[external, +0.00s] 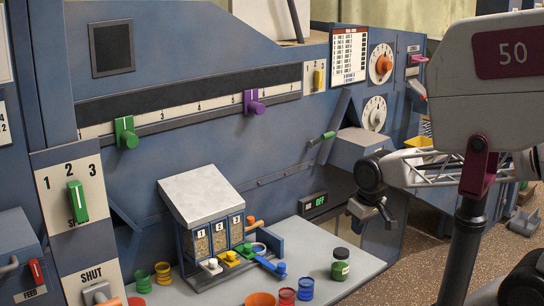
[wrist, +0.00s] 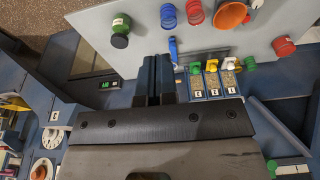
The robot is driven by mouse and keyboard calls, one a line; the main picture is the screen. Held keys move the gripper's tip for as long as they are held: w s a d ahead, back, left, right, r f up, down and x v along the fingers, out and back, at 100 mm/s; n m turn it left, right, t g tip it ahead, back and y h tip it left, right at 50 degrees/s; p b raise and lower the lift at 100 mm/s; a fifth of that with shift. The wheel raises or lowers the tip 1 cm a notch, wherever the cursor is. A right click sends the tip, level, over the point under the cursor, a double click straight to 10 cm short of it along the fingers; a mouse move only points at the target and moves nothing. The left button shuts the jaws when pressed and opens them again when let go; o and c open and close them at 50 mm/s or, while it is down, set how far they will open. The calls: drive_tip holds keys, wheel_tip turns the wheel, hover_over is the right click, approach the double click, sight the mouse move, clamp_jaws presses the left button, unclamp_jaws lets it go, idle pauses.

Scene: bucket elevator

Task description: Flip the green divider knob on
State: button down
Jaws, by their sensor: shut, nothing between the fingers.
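Several green controls show, and I cannot tell by a label which is the divider knob. A green knob (external: 244,249) sits at the front of the small three-bin box; it also shows in the wrist view (wrist: 195,68). A green-tipped lever (external: 328,135) sticks out of the blue panel. Green slider knobs sit on the long rail (external: 127,133) and on the 1-2-3 plate (external: 76,202). A display (external: 319,203) reads OFF. My gripper (external: 372,212) is shut and empty, right of the display and above the grey shelf. Its fingers show in the wrist view (wrist: 155,78).
The three-bin box (external: 205,195) stands on the grey shelf (external: 372,268). A green jar (external: 340,264), red cup (external: 287,297), blue cup (external: 306,288) and orange funnel (external: 260,299) stand near it.

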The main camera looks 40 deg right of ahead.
drive_tip(key=shift+w, duration=0.1)
drive_tip(key=w+a+r+h, duration=0.1)
drive_tip(key=w+a+r, duration=0.5)
drive_tip(key=w, duration=0.5)
drive_tip(key=w+a+r+h, duration=0.1)
drive_tip(key=w+a+r, duration=0.3)
drive_tip(key=w+r, duration=0.6)
drive_tip(key=w+a+r, duration=0.5)
drive_tip(key=w+r, duration=0.1)
drive_tip(key=w, duration=0.6)
drive_tip(key=w+a+r+h, duration=0.1)
drive_tip(key=w+a+r, duration=0.1)
drive_tip(key=w+a, duration=0.4)
drive_tip(key=w+a+r+t+h, duration=0.1)
drive_tip(key=w+a, duration=0.6)
drive_tip(key=a, duration=0.9)
drive_tip(key=w+a+r+h, duration=0.1)
drive_tip(key=w+a+r, duration=0.2)
drive_tip(key=w+a, duration=0.4)
drive_tip(key=shift+a+r+m+t, duration=0.3)
drive_tip(key=shift+a+m, duration=0.1)
drive_tip(key=shift+a, duration=1.9)
drive_tip(key=shift+w+d+f, duration=0.1)
drive_tip(key=shift+w+f, duration=0.05)
